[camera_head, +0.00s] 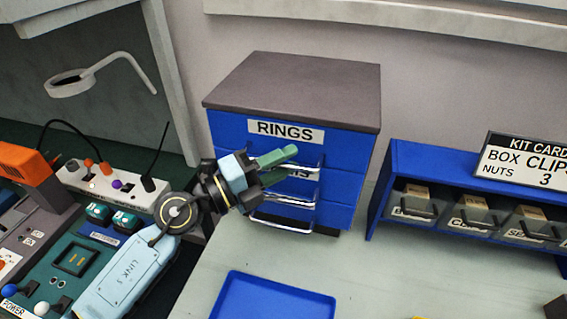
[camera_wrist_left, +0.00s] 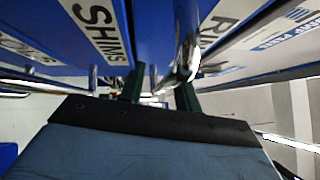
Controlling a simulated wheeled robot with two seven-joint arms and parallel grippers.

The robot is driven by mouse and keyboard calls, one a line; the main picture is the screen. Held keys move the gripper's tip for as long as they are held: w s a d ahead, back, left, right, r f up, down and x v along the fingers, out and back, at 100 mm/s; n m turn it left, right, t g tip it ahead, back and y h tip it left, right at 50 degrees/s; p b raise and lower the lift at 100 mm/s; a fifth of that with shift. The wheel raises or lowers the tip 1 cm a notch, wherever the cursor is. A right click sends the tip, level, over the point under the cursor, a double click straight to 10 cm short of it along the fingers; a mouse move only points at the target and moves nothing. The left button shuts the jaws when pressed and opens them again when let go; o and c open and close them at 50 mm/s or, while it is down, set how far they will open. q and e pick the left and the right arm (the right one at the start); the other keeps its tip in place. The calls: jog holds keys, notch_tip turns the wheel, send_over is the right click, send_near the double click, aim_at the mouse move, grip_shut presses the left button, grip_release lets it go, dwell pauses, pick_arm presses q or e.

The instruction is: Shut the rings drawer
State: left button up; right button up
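The rings drawer, marked by its RINGS label (camera_head: 285,131), is the top drawer of a blue cabinet with a grey top. Its front looks nearly flush with the drawers below; I cannot tell whether a small gap remains. My left gripper (camera_head: 279,166) is in front of the upper drawers, close to the chrome handles, and partly covers the SHIMS label. In the left wrist view, its dark green fingers (camera_wrist_left: 158,92) stand apart beside a chrome handle (camera_wrist_left: 187,45). Contact with the handle is unclear. The RINGS label also shows there (camera_wrist_left: 222,22), cut off. My right gripper is in neither view.
A blue tray (camera_head: 272,296) lies on the pale table in front of the cabinet. A blue bin rack (camera_head: 440,158) with a kit card (camera_head: 525,160) stands to the right. A power strip (camera_head: 108,186) and equipment lie to the left. Table space right of the tray is mostly clear.

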pick_arm(q)
jog(key=shift+s, duration=0.1)
jog(key=b+v, duration=0.3)
jog(key=v, duration=1)
jog(key=shift+b, duration=0.35)
jog(key=shift+s+a, duration=0.1)
